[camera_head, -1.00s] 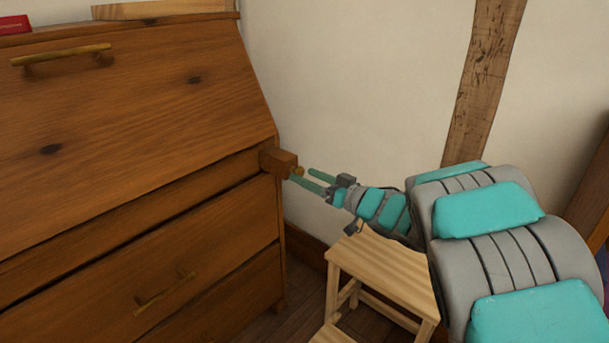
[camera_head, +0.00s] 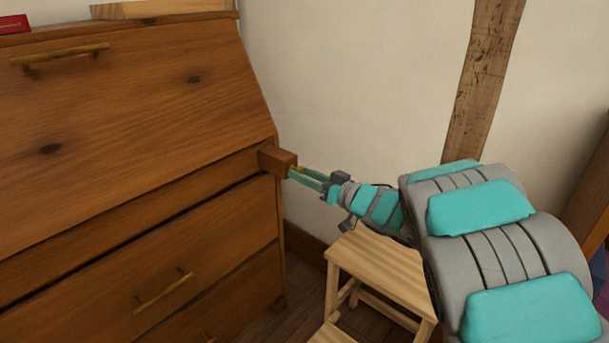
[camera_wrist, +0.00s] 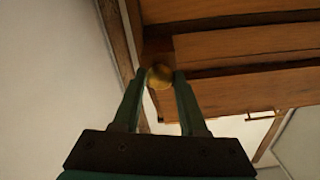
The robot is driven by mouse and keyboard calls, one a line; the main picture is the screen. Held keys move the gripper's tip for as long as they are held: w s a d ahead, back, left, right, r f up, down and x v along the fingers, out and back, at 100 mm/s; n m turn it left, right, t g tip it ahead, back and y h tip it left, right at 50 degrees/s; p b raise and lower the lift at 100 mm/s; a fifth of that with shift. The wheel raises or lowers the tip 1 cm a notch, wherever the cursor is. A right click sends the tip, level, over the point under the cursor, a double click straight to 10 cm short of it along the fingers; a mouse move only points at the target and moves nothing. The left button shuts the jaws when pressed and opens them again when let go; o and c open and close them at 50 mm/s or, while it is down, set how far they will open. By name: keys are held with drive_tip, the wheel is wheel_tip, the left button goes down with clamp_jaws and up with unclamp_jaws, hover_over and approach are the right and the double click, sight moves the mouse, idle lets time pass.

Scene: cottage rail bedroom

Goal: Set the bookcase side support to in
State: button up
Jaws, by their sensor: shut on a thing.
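The side support (camera_head: 277,160) is a short brown wooden block that sticks out at the right front edge of the wooden bureau-style bookcase (camera_head: 130,130). A small round brass knob (camera_wrist: 159,76) sits on its end. My gripper (camera_head: 297,171) is shut on this knob, with one green finger on each side of it. In the wrist view my gripper (camera_wrist: 160,80) shows both fingertips against the knob. In the head view the fingers mostly hide the knob.
A light wooden step stool (camera_head: 375,265) stands on the floor below my arm. The bookcase's sloped front has a brass handle (camera_head: 60,54), and a drawer below has another handle (camera_head: 163,292). A plain wall (camera_head: 350,90) with a timber post (camera_head: 485,80) is behind.

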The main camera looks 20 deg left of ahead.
clamp_jaws()
drive_tip(key=shift+a, duration=0.1)
idle(0.7)
